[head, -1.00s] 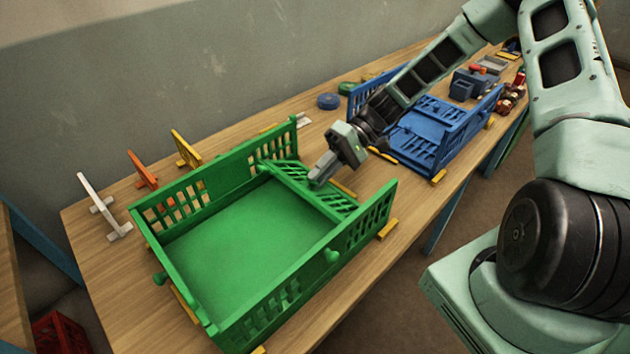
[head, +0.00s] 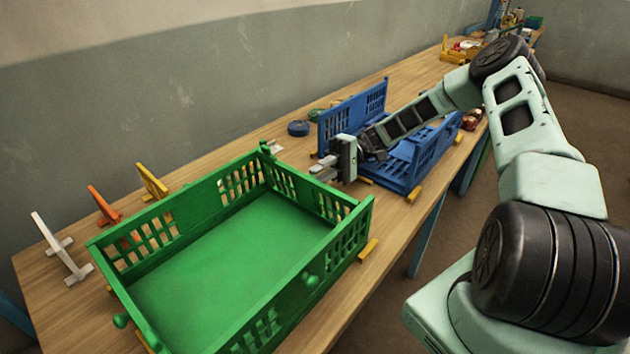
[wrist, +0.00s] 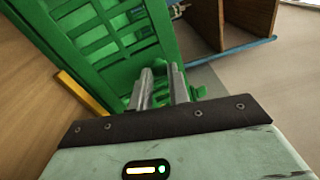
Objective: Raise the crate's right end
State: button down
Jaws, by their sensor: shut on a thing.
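The green crate (head: 215,260) stands on the bench with its long side walls up. Its right end (head: 327,203), a slotted green panel, stands upright or nearly so between the long walls. In the wrist view, the two fingers (wrist: 161,88) meet the green panel (wrist: 110,35); the exact contact is partly hidden. The crate's near-left end is not clearly seen standing.
A blue crate (head: 400,168) stands just beyond my gripper, under my forearm. White (head: 62,250), orange (head: 105,206) and yellow (head: 152,182) stands line the bench's left rear. A blue round thing (head: 298,128) lies by the wall. Yellow blocks (head: 368,250) flank the crate.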

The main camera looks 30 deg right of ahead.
jog(key=shift+d+f, duration=0.3)
jog(key=shift+f, duration=0.25)
jog(key=shift+d+f, duration=0.3)
jog(key=shift+f, duration=0.25)
jog(key=shift+b, duration=0.3)
dwell(0.5)
jog(key=c, duration=1.6)
grip_release()
jog(key=shift+w+f, duration=0.1)
jog(key=shift+w, duration=0.05)
